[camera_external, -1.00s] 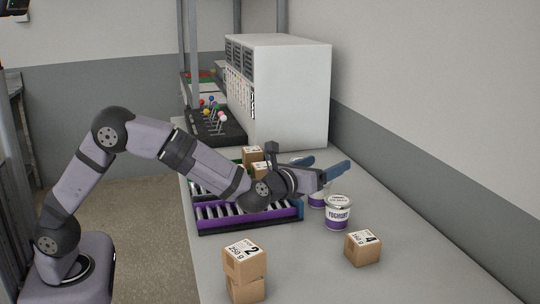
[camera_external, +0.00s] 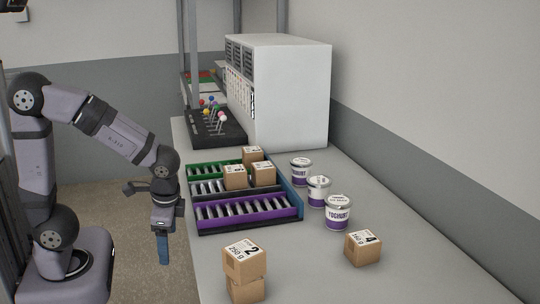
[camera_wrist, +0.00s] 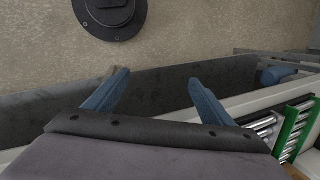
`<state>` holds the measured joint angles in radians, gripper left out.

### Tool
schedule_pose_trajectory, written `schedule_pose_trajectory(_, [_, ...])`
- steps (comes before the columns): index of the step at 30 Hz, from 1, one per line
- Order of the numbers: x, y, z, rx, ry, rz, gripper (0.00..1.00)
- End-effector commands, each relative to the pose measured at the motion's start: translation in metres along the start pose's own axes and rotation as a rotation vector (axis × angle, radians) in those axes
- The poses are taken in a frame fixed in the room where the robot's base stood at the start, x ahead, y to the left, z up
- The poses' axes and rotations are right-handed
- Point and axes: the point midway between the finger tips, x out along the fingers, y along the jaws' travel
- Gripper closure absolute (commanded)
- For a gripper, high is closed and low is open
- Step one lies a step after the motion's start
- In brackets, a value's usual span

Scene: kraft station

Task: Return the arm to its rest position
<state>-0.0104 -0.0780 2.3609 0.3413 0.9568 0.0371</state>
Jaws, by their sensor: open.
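My gripper (camera_external: 164,248) hangs pointing down at the left side of the table, beside its edge and over the floor. In the wrist view my gripper (camera_wrist: 160,90) shows two blue fingers spread wide with nothing between them.
A roller rack (camera_external: 246,226) with green and purple lanes holds several cardboard boxes (camera_external: 235,177). Several yoghurt tubs (camera_external: 338,214) stand right of it. Two stacked boxes (camera_external: 245,262) and a single box (camera_external: 363,248) are in front. A white cabinet (camera_external: 290,95) stands behind.

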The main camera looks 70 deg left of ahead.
Motion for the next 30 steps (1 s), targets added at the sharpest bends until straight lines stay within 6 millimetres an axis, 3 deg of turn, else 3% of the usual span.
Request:
schedule_pose_trajectory(1, [0.017,0.022,0.002,-0.038,0.02,0.058,0.24])
schedule_pose_trajectory(3, [0.031,0.049,0.002,-0.103,0.051,0.139,0.24])
schedule_pose_trajectory(7, [0.053,0.093,0.003,-0.239,0.101,0.269,0.24])
schedule_pose_trajectory(9, [0.022,0.085,0.004,-0.244,0.108,0.271,0.24])
schedule_pose_trajectory(21, [-0.066,0.061,0.017,-0.241,0.104,0.269,0.24])
schedule_pose_trajectory(30, [-0.092,0.054,0.02,-0.241,0.103,0.268,0.24])
